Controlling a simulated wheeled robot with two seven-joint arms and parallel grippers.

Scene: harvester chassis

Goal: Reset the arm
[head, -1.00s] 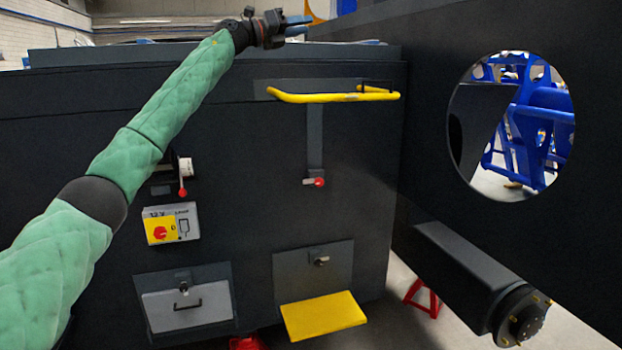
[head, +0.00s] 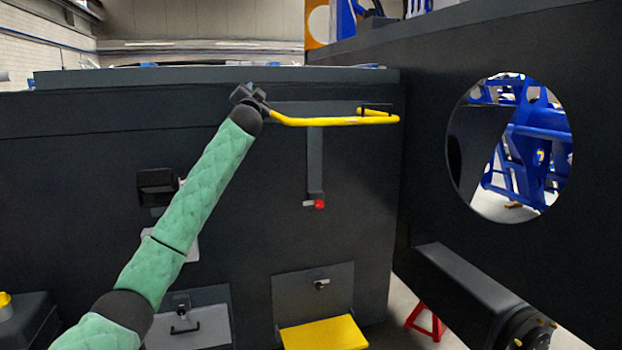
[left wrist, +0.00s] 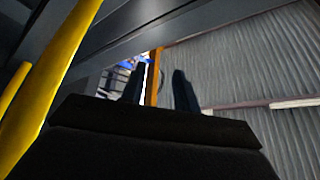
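My left arm, in a green quilted sleeve, reaches up across the head view. Its gripper (head: 249,94) is at the left end of the yellow handle bar (head: 335,121) on the dark chassis panel (head: 90,140). The fingers are mostly hidden there behind the wrist. In the left wrist view the two dark fingers (left wrist: 160,80) stand apart with nothing between them. The yellow bar (left wrist: 50,85) runs along the left of that view, beside the gripper. I cannot tell whether they touch. My right gripper is in neither view.
A dark wall with a round hole (head: 460,160) stands at the right. Below the bar are a red-tipped lever (head: 317,204), a yellow step (head: 325,334) and a grey drawer front (head: 212,325). A red stand (head: 425,318) is on the floor. Open space lies above the panel's top edge.

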